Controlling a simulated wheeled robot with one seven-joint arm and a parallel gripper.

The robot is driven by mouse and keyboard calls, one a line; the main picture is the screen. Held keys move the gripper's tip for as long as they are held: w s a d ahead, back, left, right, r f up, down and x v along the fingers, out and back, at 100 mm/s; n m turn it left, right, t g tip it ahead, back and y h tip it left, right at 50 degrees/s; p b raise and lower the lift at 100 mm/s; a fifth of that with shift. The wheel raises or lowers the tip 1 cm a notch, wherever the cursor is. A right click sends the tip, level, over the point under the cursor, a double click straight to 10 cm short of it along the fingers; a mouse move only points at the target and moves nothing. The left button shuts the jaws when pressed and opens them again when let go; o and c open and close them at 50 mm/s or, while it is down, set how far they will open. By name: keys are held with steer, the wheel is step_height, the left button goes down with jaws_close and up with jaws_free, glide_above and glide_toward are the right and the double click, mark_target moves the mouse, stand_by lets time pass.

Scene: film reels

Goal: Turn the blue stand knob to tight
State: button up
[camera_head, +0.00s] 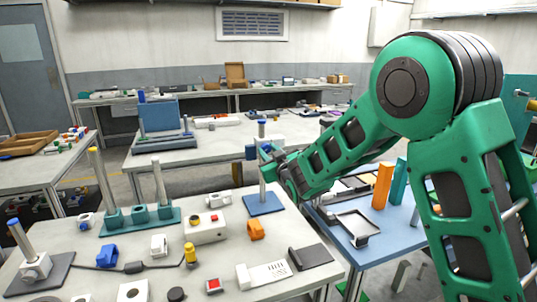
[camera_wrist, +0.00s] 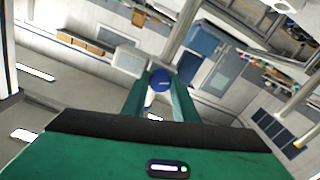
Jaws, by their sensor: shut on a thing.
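The stand has a flat blue base (camera_head: 264,209) on the front table and a thin upright grey post (camera_head: 262,185) with a blue top. My gripper (camera_head: 267,152) reaches in from the right at the upper part of this post. In the wrist view, a round blue knob (camera_wrist: 159,79) with a pale part below it sits between my two green fingers, which are shut on it. In the head view, my gripper hides most of the knob's place, so its turn position cannot be told.
A teal stand (camera_head: 140,220) with two tall posts and another post on a dark base (camera_head: 40,277) stand left. An orange block (camera_head: 256,230) and a white box with buttons (camera_head: 205,232) lie near the blue base. A blue side table (camera_head: 375,262) with upright blocks is at right.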

steer(key=m, duration=0.6)
steer(key=shift+d, duration=0.1)
steer(key=m, duration=0.5)
steer(key=shift+w, duration=0.1)
steer(key=shift+d+m, duration=0.1)
steer(key=shift+m, duration=0.3)
steer(key=o, duration=1.1)
steer(key=shift+c, duration=0.2)
steer(key=v, duration=1)
steer(key=shift+s, duration=0.4)
steer(key=shift+d, duration=0.1)
